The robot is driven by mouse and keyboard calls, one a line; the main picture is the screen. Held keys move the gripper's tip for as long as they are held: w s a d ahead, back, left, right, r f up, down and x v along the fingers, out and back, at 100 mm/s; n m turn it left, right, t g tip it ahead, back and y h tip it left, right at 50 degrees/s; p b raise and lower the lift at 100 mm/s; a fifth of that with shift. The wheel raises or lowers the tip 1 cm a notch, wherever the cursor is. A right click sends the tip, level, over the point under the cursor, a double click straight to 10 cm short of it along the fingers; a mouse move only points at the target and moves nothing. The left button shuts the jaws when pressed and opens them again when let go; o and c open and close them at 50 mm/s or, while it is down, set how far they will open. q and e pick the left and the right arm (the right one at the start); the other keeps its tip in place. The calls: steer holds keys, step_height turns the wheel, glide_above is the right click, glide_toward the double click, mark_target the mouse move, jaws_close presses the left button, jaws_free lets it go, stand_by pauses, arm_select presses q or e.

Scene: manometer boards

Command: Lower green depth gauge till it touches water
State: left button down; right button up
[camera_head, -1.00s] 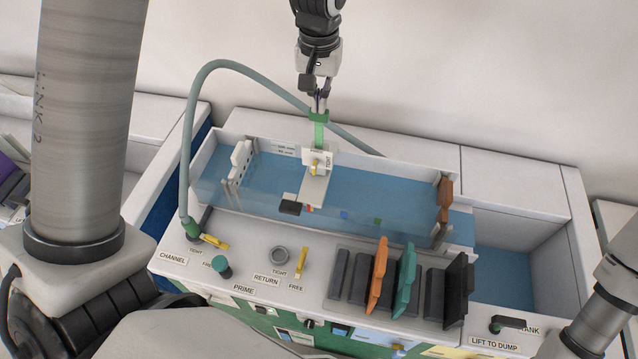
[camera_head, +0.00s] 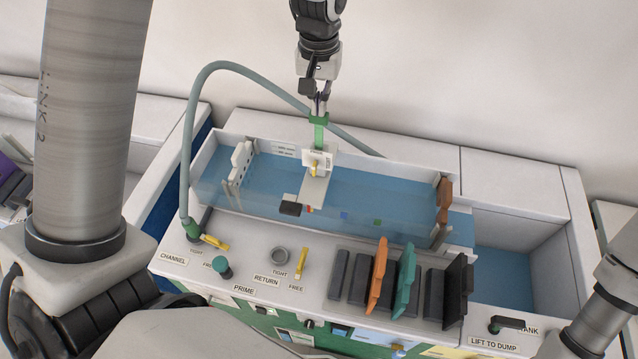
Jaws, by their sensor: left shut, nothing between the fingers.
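The green depth gauge (camera_head: 319,133) stands upright at its white holder (camera_head: 318,160) on a bridge across the water channel. The holder carries a small yellow lever. My left gripper (camera_head: 319,108) is directly above the gauge, its fingers shut with nothing between them, close to the gauge's green top. I cannot tell whether they touch it. Blue water (camera_head: 375,198) fills the channel on both sides of the bridge. The gauge's lower tip is hidden behind the holder, so its contact with the water cannot be seen. My right gripper is not in view.
A grey hose (camera_head: 187,150) arches over the channel's left end. An orange plate (camera_head: 377,275), a teal plate (camera_head: 404,280) and a black plate (camera_head: 457,290) stand in a front rack. Yellow levers and knobs line the front panel. An open tank (camera_head: 505,275) lies at right.

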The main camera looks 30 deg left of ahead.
arm_select(q)
steer(key=shift+r, duration=0.1)
step_height(320, 180, up, 2)
steer(key=p, duration=0.2)
steer(key=shift+r+p, duration=0.15)
steer(key=shift+p, duration=0.15)
steer(key=shift+r+p, duration=0.6)
steer(key=shift+r, duration=1.15)
